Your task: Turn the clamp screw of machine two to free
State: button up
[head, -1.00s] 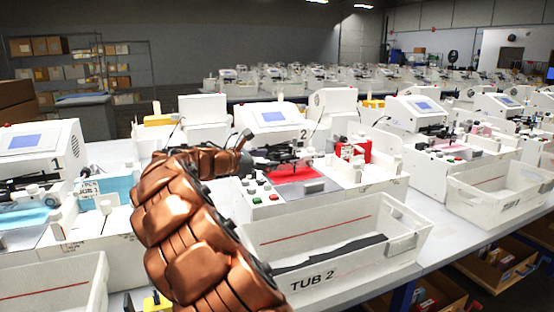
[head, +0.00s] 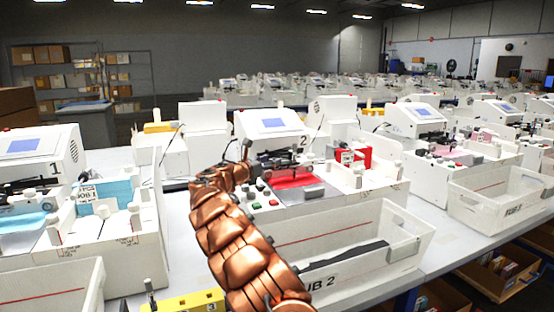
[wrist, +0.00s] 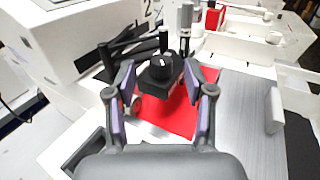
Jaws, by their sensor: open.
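Machine two (head: 268,124) is a white unit with a blue screen and a "2" on its side; its white body (wrist: 85,35) fills the upper left of the wrist view. A black round knob with a white mark, which looks like the clamp screw (wrist: 161,66), stands on a black block above a red sheet (wrist: 178,112). The sheet also shows in the head view (head: 297,180). My gripper (wrist: 159,80) is open, its two purple-lined fingers on either side of the knob in the wrist view. I cannot tell whether they touch it. My arm hides part of the machine's front left in the head view.
A silver post (wrist: 185,18) rises just behind the knob. A red block (wrist: 214,17) stands further back. A white tub (head: 405,255) sits in front of machine two. Machine one (head: 35,160) is at the left.

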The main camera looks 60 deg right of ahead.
jog(key=shift+s+d, duration=0.15)
jog(key=shift+d, duration=0.85)
jog(key=shift+s+d, duration=0.1)
jog(key=shift+d, duration=0.9)
grip_shut()
